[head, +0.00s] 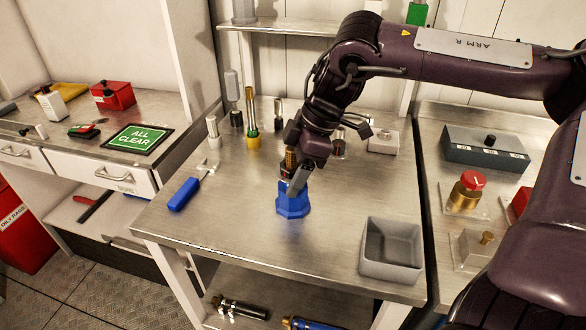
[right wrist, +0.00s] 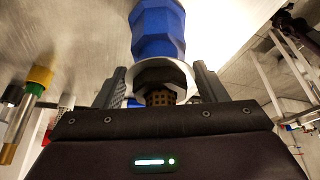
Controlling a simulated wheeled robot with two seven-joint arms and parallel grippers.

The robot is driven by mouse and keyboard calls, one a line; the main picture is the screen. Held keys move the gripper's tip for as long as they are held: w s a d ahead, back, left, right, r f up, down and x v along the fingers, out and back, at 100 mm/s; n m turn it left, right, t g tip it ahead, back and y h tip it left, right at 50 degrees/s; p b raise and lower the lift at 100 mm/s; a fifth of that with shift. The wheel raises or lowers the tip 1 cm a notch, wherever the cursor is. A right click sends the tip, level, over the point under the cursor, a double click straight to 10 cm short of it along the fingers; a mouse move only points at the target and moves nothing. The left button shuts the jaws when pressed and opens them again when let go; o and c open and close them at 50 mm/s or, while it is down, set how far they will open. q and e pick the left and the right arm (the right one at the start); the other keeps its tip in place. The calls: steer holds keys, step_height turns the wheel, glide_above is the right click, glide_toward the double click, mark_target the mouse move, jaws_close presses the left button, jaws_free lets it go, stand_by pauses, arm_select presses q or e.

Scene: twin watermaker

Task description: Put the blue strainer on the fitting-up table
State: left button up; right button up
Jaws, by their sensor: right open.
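The blue strainer (head: 293,205) stands upright on the steel table (head: 225,233), near the table's middle. It has a faceted blue body, and a black part and a brass mesh part show above it. My right gripper (head: 298,182) is over its upper part with jaws open. In the right wrist view the blue body (right wrist: 157,32), a white ring and the brass mesh lie between the two open fingers (right wrist: 158,88). A gap shows beside the ring; contact is not clear. My left gripper is not in view.
A grey open bin (head: 391,275) stands at the table's front right. A blue-handled tool (head: 184,194) lies at the left. Several upright fittings, one with a yellow base (head: 252,140), stand behind. Another blue cylinder (head: 311,324) lies on the lower shelf. The front middle is clear.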

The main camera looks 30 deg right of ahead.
steer(key=shift+r, duration=0.3)
steer(key=v, duration=1.1)
steer(key=shift+d+r+p, duration=0.2)
steer(key=shift+r+p, duration=0.1)
